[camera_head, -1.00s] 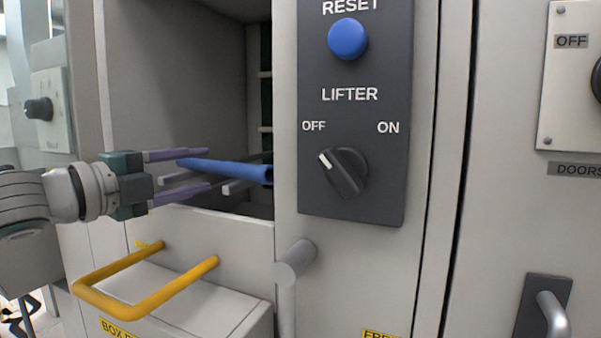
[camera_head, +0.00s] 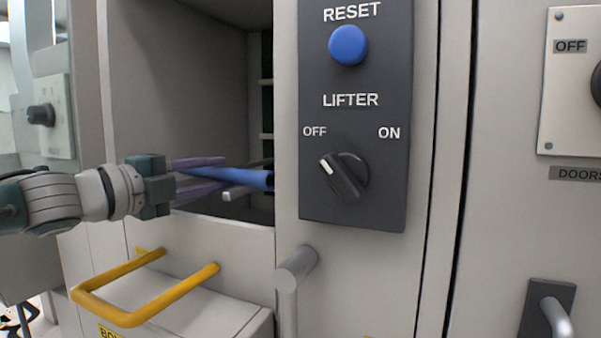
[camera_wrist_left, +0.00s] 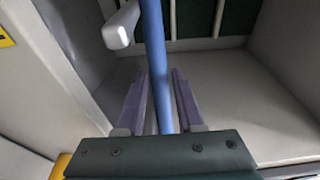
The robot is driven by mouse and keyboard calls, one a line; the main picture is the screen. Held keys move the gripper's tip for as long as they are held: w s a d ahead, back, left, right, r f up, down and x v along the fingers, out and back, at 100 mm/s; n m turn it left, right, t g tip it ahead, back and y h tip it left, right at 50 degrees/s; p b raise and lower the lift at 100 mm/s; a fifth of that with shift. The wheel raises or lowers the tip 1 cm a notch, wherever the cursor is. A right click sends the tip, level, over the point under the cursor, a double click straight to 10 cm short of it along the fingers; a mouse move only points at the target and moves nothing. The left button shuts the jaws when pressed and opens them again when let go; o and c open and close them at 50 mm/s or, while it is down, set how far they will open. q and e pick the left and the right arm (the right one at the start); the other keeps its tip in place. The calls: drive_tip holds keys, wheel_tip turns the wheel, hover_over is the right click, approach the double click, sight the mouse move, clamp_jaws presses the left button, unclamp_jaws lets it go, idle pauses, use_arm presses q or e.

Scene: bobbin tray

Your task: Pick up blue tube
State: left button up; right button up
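The blue tube (camera_head: 235,178) lies in the open recess of the machine, beside a light grey bar (camera_head: 234,194). My left gripper (camera_head: 222,175) reaches into the recess from the left. Its two purple fingers lie on either side of the near part of the tube. In the left wrist view the tube (camera_wrist_left: 154,40) runs between the fingers (camera_wrist_left: 160,85), with a narrow gap showing, so the gripper looks open around it. The far end of the tube goes out of the wrist picture. My right gripper is not in view.
A yellow handle (camera_head: 140,316) sticks out below the recess. A dark panel (camera_head: 355,208) with a blue reset button (camera_head: 348,45) and lifter knob (camera_head: 345,178) is to the right. A grey cylindrical handle (camera_head: 297,266) sticks out below it.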

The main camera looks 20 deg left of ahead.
use_arm(q)
clamp_jaws()
drive_tip(key=shift+r, duration=0.1)
idle(0.7)
drive_tip(key=s+a+r+p, duration=0.2)
drive_tip(key=s+r+p, duration=0.1)
drive_tip(key=s+p, duration=0.3)
drive_tip(key=s+a+r+p, duration=0.2)
drive_tip(key=s+r+p, duration=0.2)
drive_tip(key=s, duration=0.3)
drive_tip(key=shift+s+r+p, duration=0.15)
drive_tip(key=shift+s+p, duration=0.1)
drive_tip(key=shift+p, duration=0.65)
